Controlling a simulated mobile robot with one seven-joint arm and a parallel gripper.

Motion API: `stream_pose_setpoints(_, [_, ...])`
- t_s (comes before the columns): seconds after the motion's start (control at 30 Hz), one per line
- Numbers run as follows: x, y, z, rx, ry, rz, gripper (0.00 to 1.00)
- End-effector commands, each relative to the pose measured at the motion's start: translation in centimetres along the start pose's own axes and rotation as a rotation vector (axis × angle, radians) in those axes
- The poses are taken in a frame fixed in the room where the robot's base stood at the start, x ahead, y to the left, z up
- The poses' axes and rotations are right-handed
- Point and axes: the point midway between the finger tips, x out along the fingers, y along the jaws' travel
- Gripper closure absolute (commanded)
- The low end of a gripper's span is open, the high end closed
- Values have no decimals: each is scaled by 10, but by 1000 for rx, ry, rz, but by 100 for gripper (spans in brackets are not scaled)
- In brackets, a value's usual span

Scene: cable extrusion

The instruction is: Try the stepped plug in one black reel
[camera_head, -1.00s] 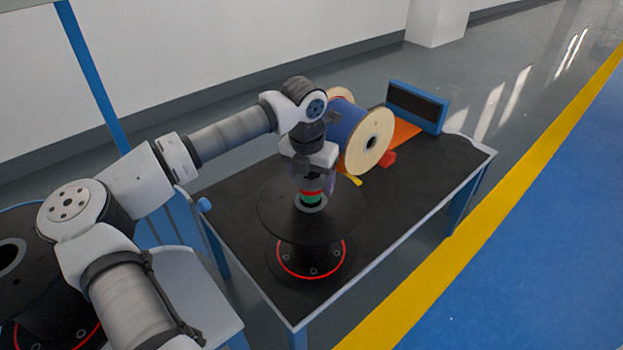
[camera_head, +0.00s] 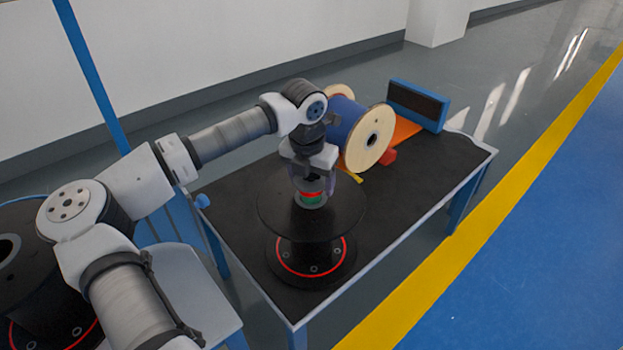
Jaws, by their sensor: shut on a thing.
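A black reel (camera_head: 272,212) with a red ring on its lower flange stands upright on the table. The stepped plug (camera_head: 312,198), with red and green bands, is at the grey-rimmed centre hole of the reel's top flange. Its lower part is hidden, and it looks at least partly inside the hole. My gripper (camera_head: 312,187) points down over the hole and is shut on the plug's upper part. A second black reel (camera_head: 50,297) stands at the far left, partly hidden by my arm.
A wooden-flanged reel with blue cable (camera_head: 368,140) lies on its side on the table (camera_head: 425,185), behind the gripper. An orange piece (camera_head: 405,132) and a blue-framed block (camera_head: 415,106) are at the back. The table's right side is clear.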

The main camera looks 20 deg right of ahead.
Motion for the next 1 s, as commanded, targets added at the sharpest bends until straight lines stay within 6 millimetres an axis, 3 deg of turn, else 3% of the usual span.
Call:
stream_pose_setpoints(0.7, [19, 0, -3, 0, 0, 0, 58])
stream_pose_setpoints(0.73, [18, 0, -3, 0, 0, 0, 30])
stream_pose_setpoints(0.9, [18, 0, -3, 0, 0, 0, 8])
stream_pose_setpoints(1.0, [18, 0, -3, 0, 0, 0, 6])
